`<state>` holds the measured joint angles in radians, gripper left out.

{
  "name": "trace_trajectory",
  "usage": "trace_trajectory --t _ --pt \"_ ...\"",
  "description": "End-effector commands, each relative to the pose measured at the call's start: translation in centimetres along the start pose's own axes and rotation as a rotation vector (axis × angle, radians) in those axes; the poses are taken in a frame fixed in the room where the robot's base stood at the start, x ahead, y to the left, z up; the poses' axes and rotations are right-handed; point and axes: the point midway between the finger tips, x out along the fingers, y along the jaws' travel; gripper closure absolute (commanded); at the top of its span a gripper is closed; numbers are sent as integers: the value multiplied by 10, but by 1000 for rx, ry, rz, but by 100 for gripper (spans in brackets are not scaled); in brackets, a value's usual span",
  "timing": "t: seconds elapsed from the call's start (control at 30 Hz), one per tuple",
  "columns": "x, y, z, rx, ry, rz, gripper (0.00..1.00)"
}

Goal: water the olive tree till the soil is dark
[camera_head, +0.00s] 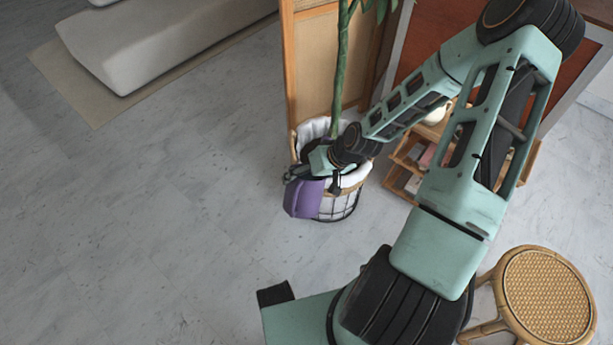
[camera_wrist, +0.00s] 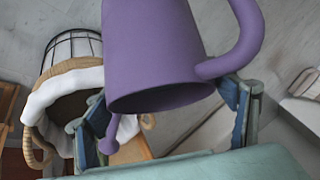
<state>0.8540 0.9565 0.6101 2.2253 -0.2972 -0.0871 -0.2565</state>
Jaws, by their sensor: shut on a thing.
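A purple watering can (camera_head: 304,199) hangs at the front left of the planter in the head view. My gripper (camera_head: 300,176) is shut on it. In the wrist view the can (camera_wrist: 150,50) fills the middle between my fingers, its curved handle at the right and a thin spout end low at the left. The olive tree (camera_head: 340,70) stands in a wire basket planter (camera_head: 340,206) with a white cloth liner. The wrist view shows the basket (camera_wrist: 75,45) at the left, with brownish soil (camera_wrist: 68,112) inside its liner. No water stream shows. My wrist hides most of the soil in the head view.
A wooden panel (camera_head: 312,70) stands right behind the tree. A low wooden shelf (camera_head: 405,160) with small items is behind my arm. A round woven stool (camera_head: 546,296) stands at the lower right. The floor at the left is clear up to a beige rug (camera_head: 60,85).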

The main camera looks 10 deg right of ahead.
Motion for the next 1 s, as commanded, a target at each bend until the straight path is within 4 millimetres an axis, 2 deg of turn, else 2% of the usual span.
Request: trace_trajectory --t 1.0 --pt "-9 -2 -7 26 -36 -26 69"
